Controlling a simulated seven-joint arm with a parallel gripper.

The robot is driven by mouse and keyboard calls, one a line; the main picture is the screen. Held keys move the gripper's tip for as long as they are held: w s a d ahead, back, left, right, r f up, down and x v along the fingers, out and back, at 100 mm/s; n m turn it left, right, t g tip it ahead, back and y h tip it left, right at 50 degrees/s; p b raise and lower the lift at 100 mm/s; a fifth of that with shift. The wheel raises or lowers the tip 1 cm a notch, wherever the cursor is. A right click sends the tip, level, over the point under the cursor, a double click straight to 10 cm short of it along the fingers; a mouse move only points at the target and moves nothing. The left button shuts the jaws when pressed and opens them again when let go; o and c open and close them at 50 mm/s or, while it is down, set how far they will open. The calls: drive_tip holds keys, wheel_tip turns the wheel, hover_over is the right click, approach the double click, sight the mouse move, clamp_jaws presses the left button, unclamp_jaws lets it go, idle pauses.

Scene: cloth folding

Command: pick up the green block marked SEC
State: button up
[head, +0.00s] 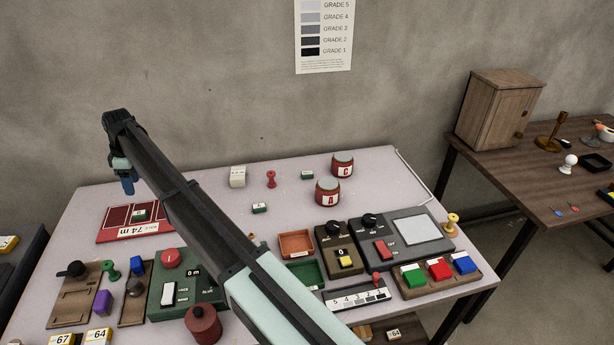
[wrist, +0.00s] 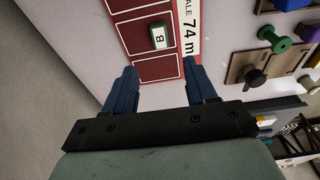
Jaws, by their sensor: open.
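A small green block (head: 260,208) with a white label lies on the pale table (head: 215,228), left of the red tin marked A. A similar green block (head: 307,175) lies farther back. Their labels are too small to read, so I cannot tell which is marked SEC. Another green block (head: 139,214) lies on the red board; in the wrist view this block (wrist: 158,36) shows one letter that looks like B. My gripper (wrist: 162,88) is open and empty. In the head view my gripper (head: 126,182) hangs above the table's left back edge, beyond the red board.
Red tins marked C (head: 342,165) and A (head: 328,194), a white block (head: 237,177) and a red spool (head: 271,179) stand nearby. The red board (head: 115,229) is at left. Control boxes (head: 405,243) and trays (head: 305,272) crowd the front.

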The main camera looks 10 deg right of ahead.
drive_tip(key=shift+o, duration=0.5)
drive_tip(key=w+d+m, duration=0.1)
drive_tip(key=w+d, duration=0.3)
drive_tip(key=d, duration=0.3)
drive_tip(key=w+d+m, duration=0.1)
drive_tip(key=w+d, duration=0.3)
drive_tip(key=d, duration=0.3)
drive_tip(key=n+h, duration=0.1)
drive_tip(key=h, duration=0.1)
hover_over(310, 173)
wheel_tip(310, 173, down, 13)
drive_tip(key=shift+w+f, duration=0.1)
drive_tip(key=shift+f, duration=0.1)
